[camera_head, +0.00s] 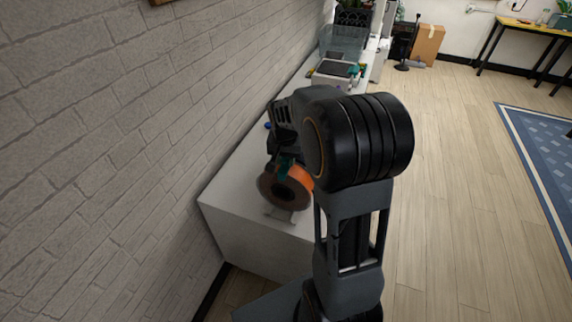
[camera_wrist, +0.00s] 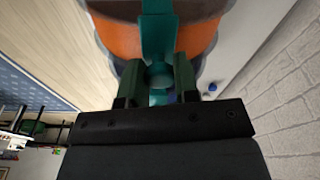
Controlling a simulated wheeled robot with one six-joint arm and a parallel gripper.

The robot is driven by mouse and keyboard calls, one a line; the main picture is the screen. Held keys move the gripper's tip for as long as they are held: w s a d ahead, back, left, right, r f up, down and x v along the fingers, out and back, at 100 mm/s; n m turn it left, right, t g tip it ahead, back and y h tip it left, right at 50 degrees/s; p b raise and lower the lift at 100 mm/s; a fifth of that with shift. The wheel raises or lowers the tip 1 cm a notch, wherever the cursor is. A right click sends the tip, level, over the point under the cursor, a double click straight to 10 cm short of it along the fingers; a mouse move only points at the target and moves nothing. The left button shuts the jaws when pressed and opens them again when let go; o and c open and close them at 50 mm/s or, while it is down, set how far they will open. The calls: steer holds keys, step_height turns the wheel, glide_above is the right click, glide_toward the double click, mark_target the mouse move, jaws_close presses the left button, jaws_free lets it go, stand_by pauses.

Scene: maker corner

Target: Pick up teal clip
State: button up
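The teal clip (camera_wrist: 158,35) is a band across the rim of an orange filament spool (camera_wrist: 120,40), with a ring-like part towards my gripper. In the head view a bit of the clip (camera_head: 285,165) shows at the top of the spool (camera_head: 300,178), which stands upright on the white counter. My gripper (camera_wrist: 157,74) is right at the clip, with one finger on each side of its ring-like part. I cannot tell whether the fingers press on it. In the head view my arm hides much of the fingertips.
The white counter (camera_head: 238,222) runs along a brick wall (camera_head: 110,110). A small blue item (camera_head: 268,126) lies behind the spool. Further back are a machine with a dark top (camera_head: 338,69) and a clear bin (camera_head: 342,40). The wooden floor (camera_head: 450,200) at right is clear.

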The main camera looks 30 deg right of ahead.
steer(key=c, duration=0.4)
steer(key=shift+r, duration=0.1)
